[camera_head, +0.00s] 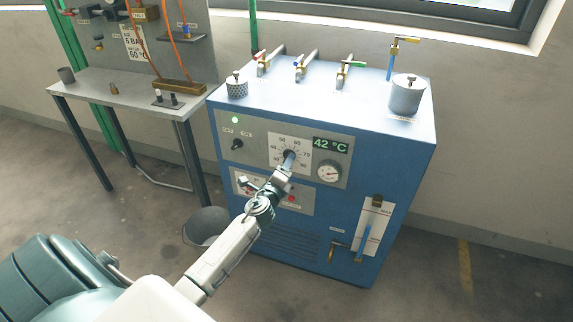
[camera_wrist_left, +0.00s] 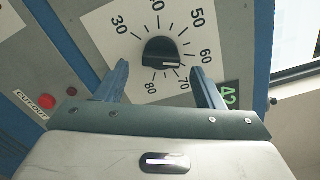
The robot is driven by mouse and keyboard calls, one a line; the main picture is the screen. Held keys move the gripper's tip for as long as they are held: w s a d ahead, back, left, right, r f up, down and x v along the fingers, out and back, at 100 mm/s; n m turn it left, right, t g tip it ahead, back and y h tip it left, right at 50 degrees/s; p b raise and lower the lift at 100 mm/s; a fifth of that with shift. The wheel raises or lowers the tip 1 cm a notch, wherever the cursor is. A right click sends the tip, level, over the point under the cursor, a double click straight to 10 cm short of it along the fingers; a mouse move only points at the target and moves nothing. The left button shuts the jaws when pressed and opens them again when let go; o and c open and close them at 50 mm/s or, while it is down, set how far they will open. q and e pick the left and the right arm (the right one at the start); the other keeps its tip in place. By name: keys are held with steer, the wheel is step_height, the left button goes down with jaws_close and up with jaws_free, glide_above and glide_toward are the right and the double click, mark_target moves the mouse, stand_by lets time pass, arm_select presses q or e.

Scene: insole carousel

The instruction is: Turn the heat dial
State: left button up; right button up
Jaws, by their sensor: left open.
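The heat dial is a black knob (camera_wrist_left: 162,52) on a white scale plate (camera_wrist_left: 110,30) marked 30 to 80, seen close in the left wrist view. In the head view the scale plate (camera_head: 276,145) is on the front of the blue machine, with the knob mostly behind my gripper. My left gripper (camera_wrist_left: 162,82) is open, its two fingers spread to either side just short of the knob, with nothing between them. In the head view the left gripper (camera_head: 289,160) reaches the panel. The green display (camera_head: 330,145) reads 42 °C. My right gripper is not in view.
A round gauge (camera_head: 329,172) sits right of the dial, and a small switch (camera_head: 237,144) left of it. A red cutout button (camera_wrist_left: 47,101) is near the left finger. Valves and a grey pot (camera_head: 406,97) stand on top of the machine (camera_head: 340,103). A bucket (camera_head: 205,225) is on the floor.

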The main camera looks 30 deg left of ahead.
arm_select(q)
steer(key=b+v, duration=0.1)
steer(key=v, duration=0.7)
steer(key=shift+s, duration=0.4)
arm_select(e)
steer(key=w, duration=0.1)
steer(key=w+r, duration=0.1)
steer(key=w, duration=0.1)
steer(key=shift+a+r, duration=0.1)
arm_select(q)
steer(key=shift+d, duration=0.1)
